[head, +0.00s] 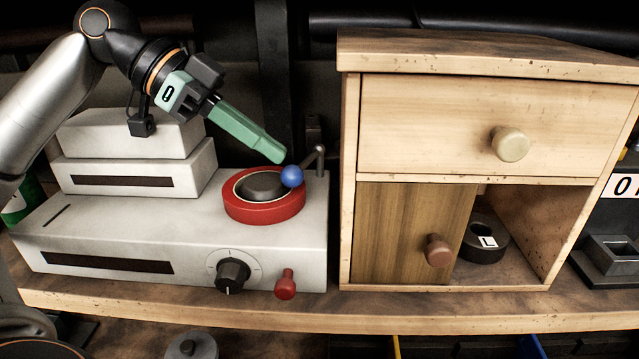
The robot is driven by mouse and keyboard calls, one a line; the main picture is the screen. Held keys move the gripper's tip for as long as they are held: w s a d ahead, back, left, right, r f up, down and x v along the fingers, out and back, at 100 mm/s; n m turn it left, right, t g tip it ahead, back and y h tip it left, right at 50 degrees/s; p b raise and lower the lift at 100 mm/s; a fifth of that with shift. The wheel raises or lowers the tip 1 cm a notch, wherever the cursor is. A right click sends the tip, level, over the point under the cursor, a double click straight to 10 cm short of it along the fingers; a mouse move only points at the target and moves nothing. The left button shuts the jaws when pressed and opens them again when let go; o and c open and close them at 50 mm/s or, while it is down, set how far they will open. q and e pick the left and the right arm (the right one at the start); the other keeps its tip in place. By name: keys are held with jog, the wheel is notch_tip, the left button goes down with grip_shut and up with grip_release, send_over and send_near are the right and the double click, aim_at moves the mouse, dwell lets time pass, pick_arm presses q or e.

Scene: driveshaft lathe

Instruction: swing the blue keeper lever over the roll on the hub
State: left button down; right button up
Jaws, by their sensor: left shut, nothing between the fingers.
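The keeper lever shows as a blue ball (291,176) at the right rim of the roll. A grey rod with a rounded end (319,158) stands just behind it at the machine's back right corner; I cannot tell how the two join. The red roll (264,206) lies flat on top of the white machine (130,225), around the dark hub (262,186). My left gripper (279,157), with green fingers, is shut and empty. Its tips are just above and behind the blue ball; I cannot tell whether they touch it. My right gripper is not in view.
The machine's front has a black dial (233,275) and a red knob (286,284). A wooden cabinet (349,200) stands close on the right, with a dark ring (484,240) in its open compartment. White boxes (130,165) are stacked at the machine's back left.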

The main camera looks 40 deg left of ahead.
pick_arm(q)
jog(key=shift+w+a+m, duration=0.2)
jog(key=shift+w+a, duration=0.1)
jog(key=shift+a, duration=0.25)
jog(key=shift+w+a+m, duration=0.2)
jog(key=shift+w+a, duration=0.05)
jog(key=shift+a, duration=0.25)
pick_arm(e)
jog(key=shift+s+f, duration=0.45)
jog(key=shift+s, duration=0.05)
pick_arm(q)
jog(key=shift+r+p, duration=0.35)
jog(key=shift+r, duration=0.05)
jog(key=shift+w+a+r+p, duration=0.3)
jog(key=shift+a+r+p, duration=0.5)
jog(key=shift+p, duration=0.25)
jog(key=shift+w+r+p, duration=0.2)
jog(key=shift+r+p, duration=0.05)
jog(key=shift+p, duration=0.1)
jog(key=shift+s+d+r+p, duration=0.2)
jog(key=shift+d+r+p, duration=0.1)
jog(key=shift+r+p, duration=0.4)
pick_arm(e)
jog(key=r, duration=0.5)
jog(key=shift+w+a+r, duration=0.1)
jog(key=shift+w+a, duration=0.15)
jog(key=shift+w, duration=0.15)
